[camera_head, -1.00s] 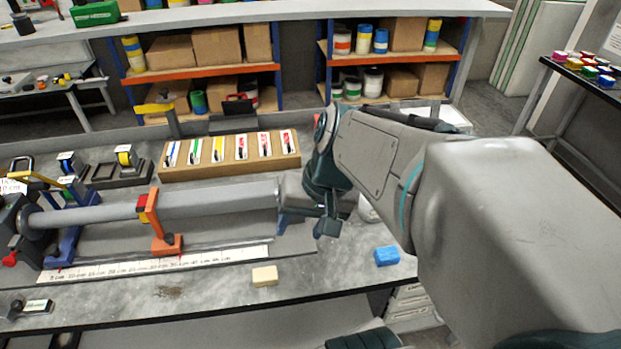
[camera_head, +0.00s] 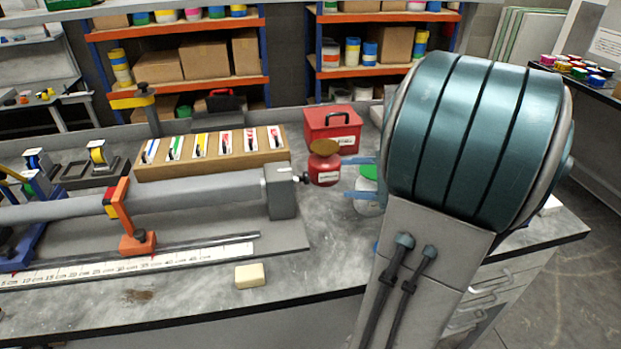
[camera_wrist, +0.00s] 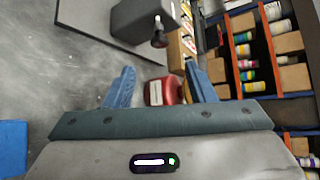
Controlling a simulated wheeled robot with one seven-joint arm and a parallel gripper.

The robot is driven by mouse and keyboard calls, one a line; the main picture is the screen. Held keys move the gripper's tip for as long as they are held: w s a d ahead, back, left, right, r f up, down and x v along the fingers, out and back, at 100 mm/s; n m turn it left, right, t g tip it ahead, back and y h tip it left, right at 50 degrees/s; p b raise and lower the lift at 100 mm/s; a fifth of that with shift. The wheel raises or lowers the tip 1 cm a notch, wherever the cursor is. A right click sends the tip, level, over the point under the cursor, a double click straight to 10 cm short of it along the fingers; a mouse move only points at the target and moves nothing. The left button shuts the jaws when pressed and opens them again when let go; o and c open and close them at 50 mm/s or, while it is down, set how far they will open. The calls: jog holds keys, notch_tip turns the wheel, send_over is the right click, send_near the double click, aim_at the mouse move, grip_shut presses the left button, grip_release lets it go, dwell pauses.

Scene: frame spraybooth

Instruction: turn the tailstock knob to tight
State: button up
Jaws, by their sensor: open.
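The tailstock is a grey block (camera_head: 281,191) at the right end of the long grey bar, with a small dark knob (camera_head: 301,177) on its right side. In the wrist view, the grey block (camera_wrist: 142,16) is at the top, with the dark knob (camera_wrist: 160,38) above and between my fingertips. My gripper (camera_head: 346,178) is right of the knob, open and apart from it, its blue fingers pointing left. My gripper (camera_wrist: 159,68) shows empty in the wrist view. The knob's setting is too small to read.
A red can (camera_head: 323,168) with a brown top appears between the knob and my fingers; its depth is unclear. A red toolbox (camera_head: 332,130) stands behind it. A wooden card holder (camera_head: 212,158) is behind the bar. A cream block (camera_head: 249,275) lies in front, with clear bench around it.

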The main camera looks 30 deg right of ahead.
aim_at(303, 178)
jog(key=x, duration=1)
jog(key=shift+w+a+f, duration=0.2)
jog(key=shift+w, duration=0.15)
jog(key=shift+p, duration=0.3)
jog(key=c, duration=1)
